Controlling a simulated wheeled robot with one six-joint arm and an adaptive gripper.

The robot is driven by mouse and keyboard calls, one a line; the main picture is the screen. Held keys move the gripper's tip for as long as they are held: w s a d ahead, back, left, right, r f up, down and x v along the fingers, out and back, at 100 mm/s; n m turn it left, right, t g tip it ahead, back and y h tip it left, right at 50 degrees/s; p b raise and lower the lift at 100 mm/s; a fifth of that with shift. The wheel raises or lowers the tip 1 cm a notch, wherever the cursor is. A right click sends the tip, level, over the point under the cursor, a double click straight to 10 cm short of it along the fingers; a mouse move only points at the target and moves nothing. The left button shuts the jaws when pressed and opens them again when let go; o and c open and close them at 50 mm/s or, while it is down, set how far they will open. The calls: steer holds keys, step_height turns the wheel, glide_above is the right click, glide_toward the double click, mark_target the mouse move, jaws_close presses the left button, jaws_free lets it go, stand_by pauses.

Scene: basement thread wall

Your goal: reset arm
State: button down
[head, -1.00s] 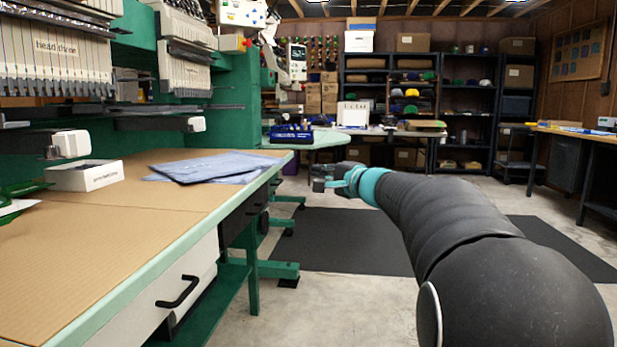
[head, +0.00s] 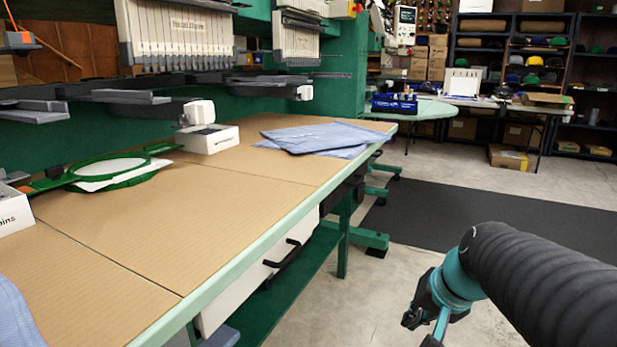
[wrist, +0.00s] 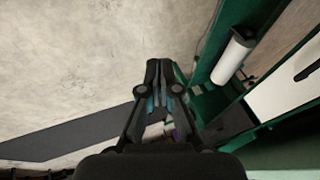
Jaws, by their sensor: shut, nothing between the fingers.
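My gripper (wrist: 158,85) shows in the wrist view with its two dark fingers together at the tips and nothing between them. It hangs over the bare concrete floor (wrist: 70,50), with the green machine stand (wrist: 208,85) to its right. In the head view my arm reaches in from the right edge, bent downward, with a teal band near its end. The gripper's dark body shows low in the picture, right of the table, and its fingertips are cut off by the lower edge.
The long brown-topped table (head: 190,210) with a pale green edge runs along the left. It bears folded blue cloth (head: 320,138), a white box (head: 207,138) and a green hoop (head: 120,170). A drawer handle (head: 282,265) juts out. A dark mat (head: 480,212) lies on open floor.

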steer(key=s+a+r+n+h+p, duration=0.1)
steer(key=s+r+n+p, duration=0.1)
steer(key=s, duration=0.4)
steer(key=s+a+r+n+h+p, duration=0.1)
steer(key=s+r+n+p, duration=0.1)
steer(key=s, duration=0.4)
steer(key=shift+s+r+n+h+p, duration=0.3)
steer(key=shift+s+r+n+p, duration=0.15)
steer(key=shift+p, duration=0.2)
